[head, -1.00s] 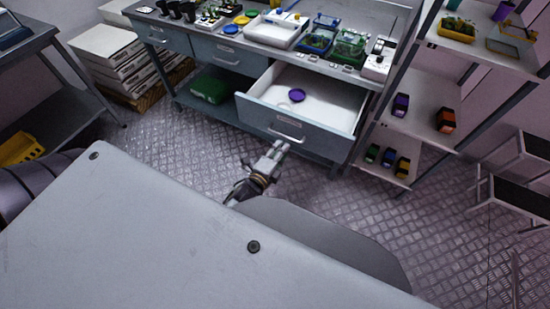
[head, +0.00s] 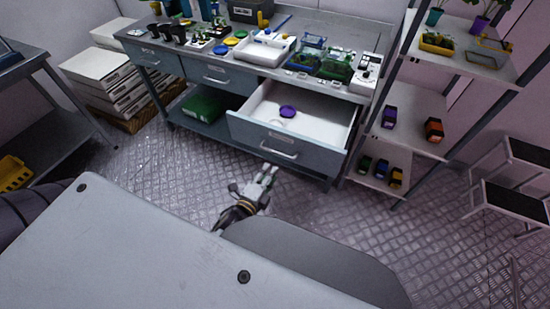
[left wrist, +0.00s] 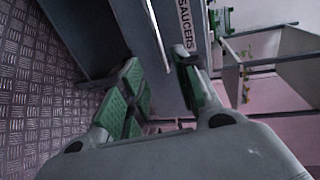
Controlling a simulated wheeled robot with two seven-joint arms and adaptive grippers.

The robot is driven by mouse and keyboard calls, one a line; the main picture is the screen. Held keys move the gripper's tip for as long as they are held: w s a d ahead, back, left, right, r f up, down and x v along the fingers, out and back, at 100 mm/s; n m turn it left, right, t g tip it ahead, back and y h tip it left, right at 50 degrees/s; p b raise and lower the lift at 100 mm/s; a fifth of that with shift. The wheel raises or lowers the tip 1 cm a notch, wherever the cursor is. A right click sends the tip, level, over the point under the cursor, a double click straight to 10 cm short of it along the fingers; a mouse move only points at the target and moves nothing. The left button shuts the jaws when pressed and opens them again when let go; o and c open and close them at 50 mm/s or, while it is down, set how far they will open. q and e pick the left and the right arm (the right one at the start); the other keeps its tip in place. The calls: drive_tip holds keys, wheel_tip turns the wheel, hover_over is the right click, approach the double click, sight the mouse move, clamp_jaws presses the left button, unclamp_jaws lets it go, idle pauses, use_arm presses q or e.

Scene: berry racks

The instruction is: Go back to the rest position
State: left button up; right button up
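My left gripper (head: 268,172) is in front of the open drawer (head: 290,153), over the floor, apart from the drawer front. Its two fingers are apart with nothing between them. In the left wrist view the green-padded fingers of the gripper (left wrist: 158,62) stand open beside a grey front labelled SAUCERS (left wrist: 184,25). A purple saucer (head: 288,112) lies flat in the drawer, and a faint pale round shape shows near it. My right gripper is not in view.
The workbench (head: 190,72) carries a white tray (head: 265,50), green and blue boxes and several small items. A shelf rack (head: 405,140) with small coloured boxes stands to the right. White boxes (head: 105,80) are stacked at the left.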

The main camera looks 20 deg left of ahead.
use_arm(q)
drive_tip(key=shift+f, duration=0.1)
drive_tip(key=s+f+n+g, duration=0.2)
drive_tip(key=s+f+n, duration=0.15)
drive_tip(key=f, duration=0.75)
drive_tip(key=s+f+n+g, duration=0.2)
drive_tip(key=s+f+g, duration=0.15)
drive_tip(key=f, duration=0.85)
drive_tip(key=s+f+n+g, duration=0.2)
drive_tip(key=s+f, duration=0.2)
drive_tip(key=f, duration=0.7)
drive_tip(key=s+a+f+n+g, duration=0.3)
drive_tip(key=s+a+f, duration=0.3)
drive_tip(key=s, duration=0.5)
drive_tip(key=s+a+f+n+g+y+p, duration=0.1)
drive_tip(key=s+a+f+n+g, duration=0.2)
drive_tip(key=s+f, duration=0.7)
drive_tip(key=s+a+n, duration=0.1)
drive_tip(key=a+n, duration=0.1)
drive_tip(key=a, duration=0.1)
drive_tip(key=shift+a+f+g, duration=0.15)
drive_tip(key=shift+f+g, duration=0.2)
drive_tip(key=shift+s, duration=0.1)
